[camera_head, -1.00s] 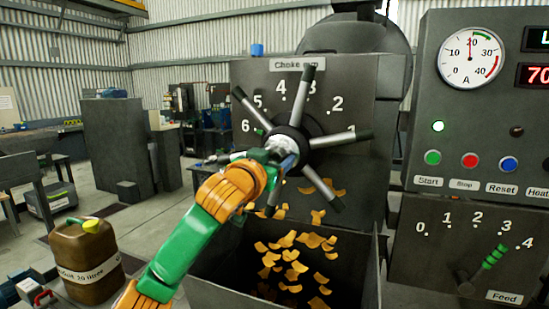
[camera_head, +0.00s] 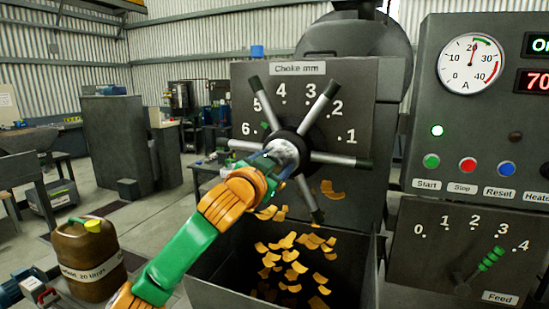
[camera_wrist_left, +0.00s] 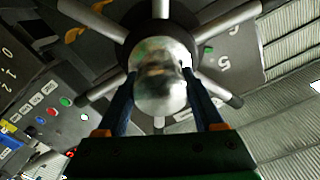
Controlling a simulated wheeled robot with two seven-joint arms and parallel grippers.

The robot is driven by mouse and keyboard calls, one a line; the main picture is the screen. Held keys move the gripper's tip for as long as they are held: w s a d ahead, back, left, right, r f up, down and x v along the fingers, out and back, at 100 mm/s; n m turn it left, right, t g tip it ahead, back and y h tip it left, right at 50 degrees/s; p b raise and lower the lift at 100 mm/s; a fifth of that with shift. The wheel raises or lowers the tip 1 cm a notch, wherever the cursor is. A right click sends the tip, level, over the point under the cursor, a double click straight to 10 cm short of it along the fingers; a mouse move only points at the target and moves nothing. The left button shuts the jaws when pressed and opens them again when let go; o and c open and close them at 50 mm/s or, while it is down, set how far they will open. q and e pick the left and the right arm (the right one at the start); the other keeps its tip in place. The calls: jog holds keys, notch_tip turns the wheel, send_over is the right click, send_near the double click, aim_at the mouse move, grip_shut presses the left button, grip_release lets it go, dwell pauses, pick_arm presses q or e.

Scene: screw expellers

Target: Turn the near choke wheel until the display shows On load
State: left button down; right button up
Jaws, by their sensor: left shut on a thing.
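The near choke wheel (camera_head: 318,118) has several metal spokes with dark tips and stands in front of the grey panel marked "Choke mm" (camera_head: 298,68). My left gripper (camera_head: 283,160) is shut on the wheel's hub. In the left wrist view its two dark fingers (camera_wrist_left: 162,100) lie on either side of the round shiny hub (camera_wrist_left: 158,72). The upper display (camera_head: 539,43) is cut off by the picture's right edge; only "On" in white shows. My right gripper is not in view.
An open grey bin (camera_head: 225,293) with orange flakes (camera_head: 290,262) lies below the wheel. An ammeter (camera_head: 471,63), a red display (camera_head: 535,81), buttons (camera_head: 467,165) and a feed lever (camera_head: 484,265) are at right. A brown jerrycan (camera_head: 90,262) stands at lower left.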

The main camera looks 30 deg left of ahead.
pick_arm(q)
jog(key=shift+m+p, duration=0.6)
jog(key=shift+m, duration=0.5)
grip_release()
jog(key=b+v, duration=0.3)
jog(key=v, duration=0.4)
